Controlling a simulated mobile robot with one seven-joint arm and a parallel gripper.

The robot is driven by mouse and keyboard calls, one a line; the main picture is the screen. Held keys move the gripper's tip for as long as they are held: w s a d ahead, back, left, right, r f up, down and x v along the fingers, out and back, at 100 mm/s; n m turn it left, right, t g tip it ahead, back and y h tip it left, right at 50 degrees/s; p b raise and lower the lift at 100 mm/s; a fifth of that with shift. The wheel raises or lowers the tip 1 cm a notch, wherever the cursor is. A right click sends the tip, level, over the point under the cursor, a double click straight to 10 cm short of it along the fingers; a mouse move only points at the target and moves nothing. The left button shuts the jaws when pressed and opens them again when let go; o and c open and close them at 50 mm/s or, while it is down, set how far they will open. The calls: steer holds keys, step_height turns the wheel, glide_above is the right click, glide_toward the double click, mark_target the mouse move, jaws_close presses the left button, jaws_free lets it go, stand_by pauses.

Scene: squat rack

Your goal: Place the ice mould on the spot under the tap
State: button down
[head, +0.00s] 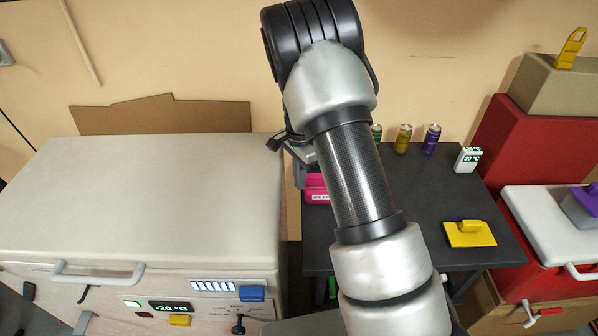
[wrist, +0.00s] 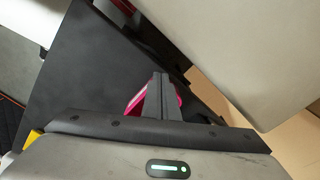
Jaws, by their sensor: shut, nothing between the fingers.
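A pink object (head: 315,184) with a white label, which may be the ice mould, lies at the left edge of the dark table, partly hidden by my arm. In the wrist view this pink object (wrist: 136,104) shows on both sides of the fingers. My gripper (wrist: 158,82) is shut and empty, with its fingertips over or close to the pink object; I cannot tell whether they touch. In the head view my arm mostly hides the gripper. A tap with a red handle (head: 551,311) shows at the lower right; the spot under it is not clearly seen.
A large pale chest freezer (head: 150,190) stands left of the dark table (head: 420,205). Several cans, a white temperature display (head: 467,159) and a yellow block (head: 470,234) are on the table. A red cooler with a white lid (head: 540,222) stands at the right.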

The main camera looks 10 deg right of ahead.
steer(key=shift+f, duration=2.2)
steer(key=w+d, duration=0.1)
steer(key=d, duration=0.1)
steer(key=w+d+b, duration=0.1)
steer(key=d, duration=0.1)
steer(key=w+d, duration=0.1)
steer(key=d, duration=0.1)
steer(key=shift+d, duration=0.4)
steer(key=shift+s+r, duration=0.1)
